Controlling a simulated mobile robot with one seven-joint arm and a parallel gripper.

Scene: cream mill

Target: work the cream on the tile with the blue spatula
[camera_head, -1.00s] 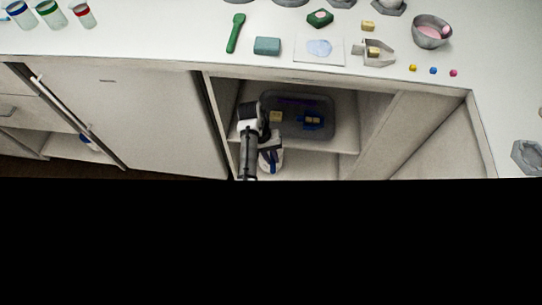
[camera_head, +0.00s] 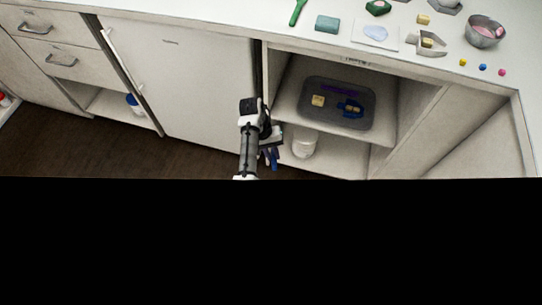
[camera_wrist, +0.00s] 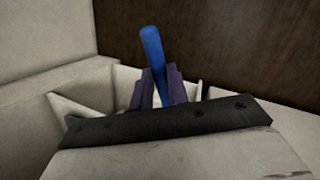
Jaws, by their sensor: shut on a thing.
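My gripper (camera_head: 269,153) is low in front of the open cupboard, below counter height. In the wrist view my gripper (camera_wrist: 157,88) is shut, its purple fingers on either side of a blue rod-like handle, the blue spatula (camera_wrist: 152,48). The rest of the spatula is hidden or too small to make out. The white tile (camera_head: 389,44) lies on the counter near its front edge. A pale blue patch of cream (camera_head: 375,33) sits on its middle. The gripper is well below and left of the tile.
The open cupboard holds a grey tray (camera_head: 312,118) with small yellow, blue and purple things, and a white jar (camera_head: 304,145) below. On the counter are a teal block (camera_head: 327,24), a green spoon-like tool (camera_head: 297,12) and a grey bowl (camera_head: 486,32). Dark floor (camera_head: 190,152) is clear at left.

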